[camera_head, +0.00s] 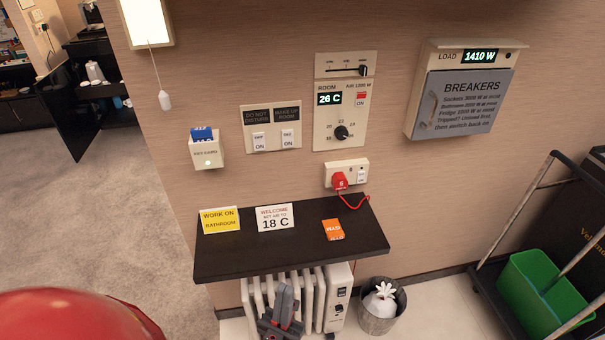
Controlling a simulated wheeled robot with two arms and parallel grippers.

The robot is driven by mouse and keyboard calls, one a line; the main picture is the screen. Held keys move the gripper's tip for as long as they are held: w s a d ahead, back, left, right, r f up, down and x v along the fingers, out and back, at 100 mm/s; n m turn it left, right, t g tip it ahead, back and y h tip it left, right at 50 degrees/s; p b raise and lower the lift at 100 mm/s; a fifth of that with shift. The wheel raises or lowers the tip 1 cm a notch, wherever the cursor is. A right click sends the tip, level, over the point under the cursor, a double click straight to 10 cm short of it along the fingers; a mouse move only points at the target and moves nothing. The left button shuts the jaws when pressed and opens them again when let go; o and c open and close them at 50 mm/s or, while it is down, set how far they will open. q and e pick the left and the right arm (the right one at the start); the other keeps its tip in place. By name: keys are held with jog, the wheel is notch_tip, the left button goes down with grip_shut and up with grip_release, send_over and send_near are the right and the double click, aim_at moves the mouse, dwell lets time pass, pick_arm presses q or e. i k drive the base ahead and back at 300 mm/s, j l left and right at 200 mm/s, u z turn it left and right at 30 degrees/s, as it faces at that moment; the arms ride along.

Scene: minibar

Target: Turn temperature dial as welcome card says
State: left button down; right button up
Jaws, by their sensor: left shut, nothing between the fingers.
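The welcome card (275,218) stands on the dark shelf and reads "WELCOME SET AIR TO 18 C". The temperature dial (341,132) is a round black knob on the white wall panel (327,146), with small numbers around it. Its mark seems to face the lower right, though it is small. The display (330,99) above it reads 26 C. My left gripper (284,296) is grey and red, shut and empty, below the shelf in front of the white radiator, well below the dial. My right gripper is out of view.
The dark shelf (222,262) juts out below the panel, with a yellow sign (219,220) and an orange packet (333,229). A red plug (340,181) sits in the socket above it. The radiator (338,284) and a bin (377,322) stand below. Breakers box (456,101) is at right.

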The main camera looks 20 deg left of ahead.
aim_at(342, 132)
jog(key=i+u, duration=0.1)
jog(key=u, duration=0.25)
jog(key=i+l+u, duration=0.1)
jog(key=u, duration=0.25)
jog(key=i+u, duration=0.15)
jog(key=u, duration=0.2)
jog(key=k+l, duration=0.05)
